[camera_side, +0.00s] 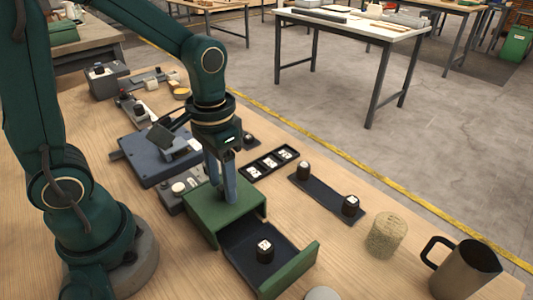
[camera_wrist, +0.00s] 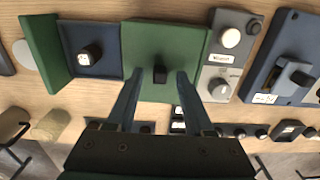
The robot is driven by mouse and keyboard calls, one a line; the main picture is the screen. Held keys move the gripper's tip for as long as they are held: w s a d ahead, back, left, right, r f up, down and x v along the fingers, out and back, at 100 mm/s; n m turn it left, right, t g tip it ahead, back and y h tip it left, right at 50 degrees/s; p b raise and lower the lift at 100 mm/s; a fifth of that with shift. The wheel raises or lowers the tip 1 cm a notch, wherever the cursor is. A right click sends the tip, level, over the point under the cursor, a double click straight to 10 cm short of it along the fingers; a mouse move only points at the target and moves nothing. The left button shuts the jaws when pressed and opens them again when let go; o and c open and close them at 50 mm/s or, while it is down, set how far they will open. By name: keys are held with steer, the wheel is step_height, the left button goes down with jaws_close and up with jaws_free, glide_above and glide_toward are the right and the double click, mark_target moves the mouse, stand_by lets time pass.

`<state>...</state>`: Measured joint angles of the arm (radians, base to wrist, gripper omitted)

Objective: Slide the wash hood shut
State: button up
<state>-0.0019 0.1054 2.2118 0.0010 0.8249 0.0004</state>
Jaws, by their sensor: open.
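A green box-like hood (camera_side: 212,217) stands on the wooden bench, with a dark blue tray (camera_side: 246,247) open beside it. A green end panel (camera_side: 290,270) closes the tray's outer end. A black block with a white top (camera_side: 264,250) sits in the tray. In the wrist view a small black knob (camera_wrist: 160,74) stands on the green top (camera_wrist: 152,42). My gripper (camera_side: 222,195) is open above the green top, its fingers pointing down. In the wrist view the fingertips lie on either side of the knob; I cannot tell whether they touch it.
A grey button panel (camera_wrist: 218,72) adjoins the green box, and a blue device (camera_side: 160,150) lies beyond. A dark rack (camera_side: 270,162), a blue strip with black blocks (camera_side: 325,193), a cork piece (camera_side: 385,235) and a mug (camera_side: 465,272) stand to the right.

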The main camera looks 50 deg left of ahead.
jaws_close()
stand_by(1.5)
